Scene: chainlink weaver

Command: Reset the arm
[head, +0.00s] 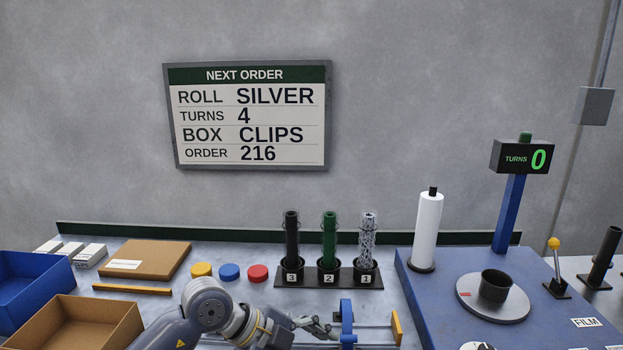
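My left arm comes in at the lower left of the head view and bends to the right. Its gripper (318,328) is low over the bench, just left of a blue upright bracket (347,316). The fingers are small and seen side-on, so I cannot tell whether they are open or shut, or whether they touch the bracket. No held object is clear. My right gripper is not in view.
A rack (340,280) holds black, green and silver rolls behind the gripper. Colored discs (230,272), a flat cardboard piece (146,259), an open carton (75,325) and a blue bin (30,285) lie left. A blue machine (430,300) with a turntable (493,299) stands right; its counter (523,157) reads 0.

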